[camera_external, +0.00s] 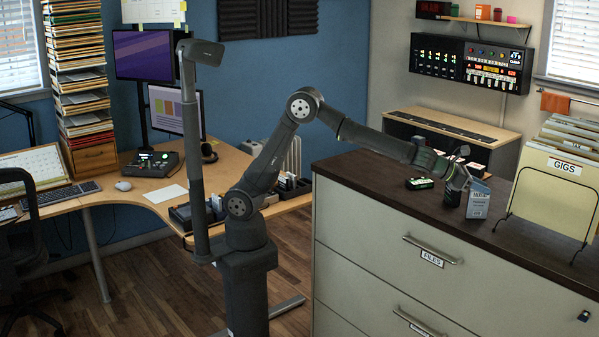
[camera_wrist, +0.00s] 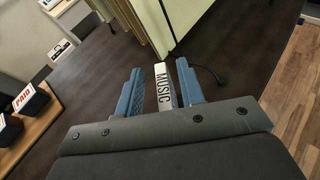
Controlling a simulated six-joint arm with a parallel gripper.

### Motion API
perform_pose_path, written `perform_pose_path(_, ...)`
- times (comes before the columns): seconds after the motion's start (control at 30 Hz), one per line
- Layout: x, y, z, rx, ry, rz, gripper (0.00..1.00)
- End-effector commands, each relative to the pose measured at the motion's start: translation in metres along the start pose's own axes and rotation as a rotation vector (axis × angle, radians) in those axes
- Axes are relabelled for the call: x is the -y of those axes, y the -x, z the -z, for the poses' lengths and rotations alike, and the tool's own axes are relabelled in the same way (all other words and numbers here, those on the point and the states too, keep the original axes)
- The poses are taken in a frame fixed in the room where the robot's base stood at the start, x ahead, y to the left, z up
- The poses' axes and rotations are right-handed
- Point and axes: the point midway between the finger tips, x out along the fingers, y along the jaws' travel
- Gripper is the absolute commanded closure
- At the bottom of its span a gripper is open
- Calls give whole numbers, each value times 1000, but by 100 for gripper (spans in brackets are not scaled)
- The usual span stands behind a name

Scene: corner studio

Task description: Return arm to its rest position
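My gripper (camera_external: 462,174) is at the end of my outstretched arm, low over the dark top of the filing cabinet (camera_external: 350,168). In the wrist view its two blue fingers (camera_wrist: 161,86) are apart, so it is open. A small white box (camera_external: 478,199) stands upright on the cabinet top just beside the gripper. In the wrist view a white box marked MUSIC (camera_wrist: 164,88) shows between or just beyond the fingertips, with a gap on its left. Whether the right finger touches it I cannot tell.
A wire rack of folders marked GIGS (camera_external: 560,185) stands right of the gripper. A small dark box (camera_external: 420,183) lies on the cabinet top to its left. A desk (camera_external: 150,195) with monitors is at left. Boxes marked PAID (camera_wrist: 27,98) show in the wrist view.

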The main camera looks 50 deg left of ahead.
Motion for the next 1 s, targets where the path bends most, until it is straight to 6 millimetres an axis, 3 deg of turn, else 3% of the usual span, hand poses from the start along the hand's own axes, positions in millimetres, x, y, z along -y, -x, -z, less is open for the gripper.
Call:
perform_pose_path(0.3, 3, 14, -30, 0, 0, 2, 65)
perform_pose_path(0.97, 94, 108, -65, -1, -2, 4, 65)
perform_pose_path(1.0, 92, 110, -74, 1, 2, 0, 65)
